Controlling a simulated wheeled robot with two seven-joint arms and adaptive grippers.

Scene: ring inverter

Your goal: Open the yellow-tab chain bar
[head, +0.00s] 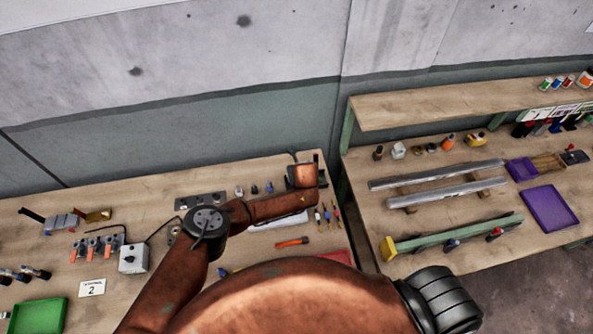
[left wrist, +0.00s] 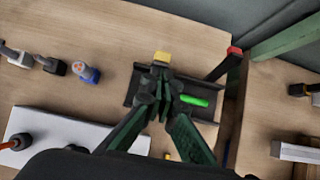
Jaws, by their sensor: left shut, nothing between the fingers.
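In the left wrist view, a small yellow tab (left wrist: 162,57) shows just beyond the fingertips of my left gripper (left wrist: 161,82). The green and black fingers are shut with nothing between them. I cannot tell whether they touch the tab. The tab is by a dark tray-like holder (left wrist: 207,108), partly hidden behind the fingers; any bar below the tab is hidden. A bright green piece (left wrist: 194,100) lies in the holder. A dark bar with a red tip (left wrist: 234,51) stands to the right. In the head view my left wrist covers this spot. My right gripper is not in view.
Several small knobbed parts (left wrist: 86,72) and a white plate (left wrist: 70,128) lie left of the gripper. In the head view, an orange-handled tool (head: 292,242) lies nearby. A second bench holds metal rails (head: 437,175) and a purple tray (head: 550,208).

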